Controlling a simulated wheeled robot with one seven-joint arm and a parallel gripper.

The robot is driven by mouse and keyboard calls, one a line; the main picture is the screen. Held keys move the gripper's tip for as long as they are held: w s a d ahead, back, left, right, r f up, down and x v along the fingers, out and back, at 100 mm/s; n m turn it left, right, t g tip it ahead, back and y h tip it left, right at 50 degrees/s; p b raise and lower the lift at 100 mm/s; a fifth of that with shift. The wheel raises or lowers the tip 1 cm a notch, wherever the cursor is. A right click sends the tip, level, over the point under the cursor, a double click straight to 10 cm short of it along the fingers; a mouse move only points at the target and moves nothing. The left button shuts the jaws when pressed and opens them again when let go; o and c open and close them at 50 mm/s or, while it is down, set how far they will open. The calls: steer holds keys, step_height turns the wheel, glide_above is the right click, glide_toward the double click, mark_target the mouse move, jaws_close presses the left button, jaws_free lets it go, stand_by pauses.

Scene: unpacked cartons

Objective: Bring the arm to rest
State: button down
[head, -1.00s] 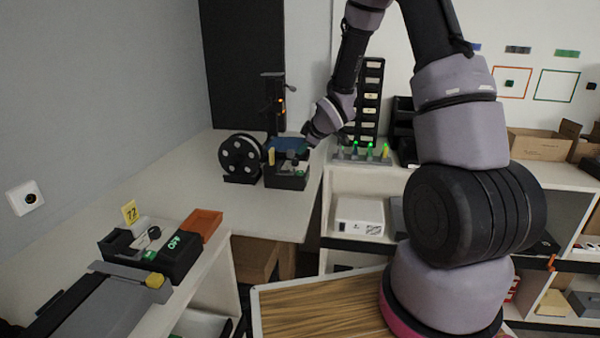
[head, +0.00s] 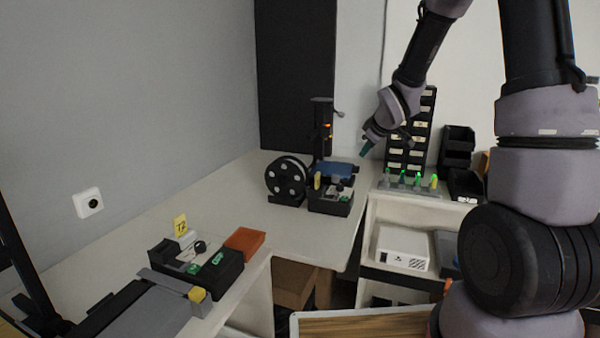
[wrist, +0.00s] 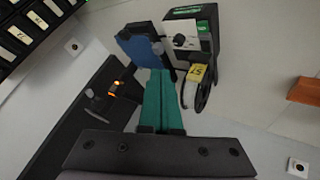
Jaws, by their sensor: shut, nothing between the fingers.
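My gripper (head: 366,149) hangs in the air above the far work table (head: 245,212), to the upper right of the black device box (head: 328,204). In the wrist view its two green fingers (wrist: 160,75) lie together, shut, with nothing seen between them. My arm reaches up and over from the right side of the head view. In the wrist view the fingertips overlap the picture of the device with its blue part (wrist: 142,50). They appear apart from it, though the gap is hard to judge.
A black spool (head: 286,178) and a dark upright machine (head: 321,130) stand beside the box. A rack with green-tipped items (head: 410,187) and drawers (head: 420,130) stand to the right. An orange bin (head: 244,241) lies at the near left. The table's middle is clear.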

steer(key=s+d+r+m+g, duration=0.1)
steer(key=s+d+r+m, duration=0.2)
steer(key=s+r+m, duration=1.1)
steer(key=s+a+r, duration=0.1)
steer(key=s+r, duration=0.1)
steer(key=s, duration=0.6)
steer(key=s+r, duration=0.2)
steer(key=s, duration=0.6)
steer(key=shift+s+a+n+g+y, duration=0.3)
steer(key=shift+s+a, duration=0.05)
steer(key=shift+a, duration=0.05)
